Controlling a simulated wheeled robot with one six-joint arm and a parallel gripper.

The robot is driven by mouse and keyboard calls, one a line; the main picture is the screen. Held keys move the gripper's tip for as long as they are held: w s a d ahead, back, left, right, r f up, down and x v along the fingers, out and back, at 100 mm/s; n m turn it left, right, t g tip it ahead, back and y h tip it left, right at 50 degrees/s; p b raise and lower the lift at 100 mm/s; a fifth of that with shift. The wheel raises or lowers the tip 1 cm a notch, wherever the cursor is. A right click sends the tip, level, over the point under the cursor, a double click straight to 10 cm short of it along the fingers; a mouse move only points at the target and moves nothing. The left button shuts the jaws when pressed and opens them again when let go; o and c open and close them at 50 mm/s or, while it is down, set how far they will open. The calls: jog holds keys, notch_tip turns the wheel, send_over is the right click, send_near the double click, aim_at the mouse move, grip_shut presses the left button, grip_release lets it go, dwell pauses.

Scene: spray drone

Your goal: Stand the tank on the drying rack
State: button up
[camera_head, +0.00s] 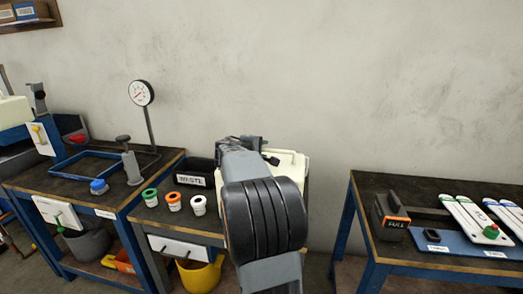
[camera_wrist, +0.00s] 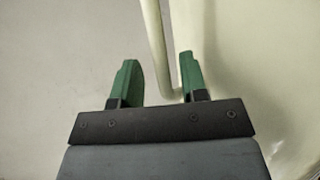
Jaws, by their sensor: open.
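A cream tank (camera_head: 291,160) stands on the middle bench, mostly hidden behind my arm in the head view. In the wrist view its pale wall (camera_wrist: 260,70) fills the right side, and a thin cream bar (camera_wrist: 157,45), looking like its handle, runs down between my fingers. My gripper (camera_wrist: 160,78) has green fingers spread apart, with the bar nearer the right finger. I cannot tell whether that finger touches it. I cannot pick out the drying rack for certain; a blue open frame (camera_head: 88,152) lies on the left bench.
A black WASTE bin (camera_head: 190,180) and several capped pots (camera_head: 174,202) stand left of the tank. A gauge (camera_head: 141,93) on a post rises from the left bench. The right bench holds a black-and-orange FULL block (camera_head: 391,215) and white strips. A gap separates the middle and right benches.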

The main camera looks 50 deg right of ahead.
jog(key=v, duration=1.2)
jog(key=s+a+f+m+y, duration=0.1)
jog(key=s+a+f+y, duration=0.3)
jog(key=a, duration=0.5)
jog(key=s+a+f+m+y, duration=0.1)
jog(key=s+a+f+y, duration=0.4)
jog(key=a+f, duration=0.3)
jog(key=s+a+f+m+y, duration=0.1)
jog(key=s+a+f+y, duration=0.3)
jog(key=a+f, duration=0.3)
jog(key=a+y, duration=0.1)
jog(key=a, duration=0.2)
jog(key=shift+s+m, duration=0.15)
jog(key=shift+m, duration=0.15)
notch_tip(320, 180, up, 16)
jog(key=t+p, duration=0.1)
jog(key=p, duration=1.3)
jog(key=shift+s+a, duration=0.2)
jog(key=shift+a, duration=0.05)
jog(key=shift+f, duration=0.15)
jog(key=shift+c, duration=0.4)
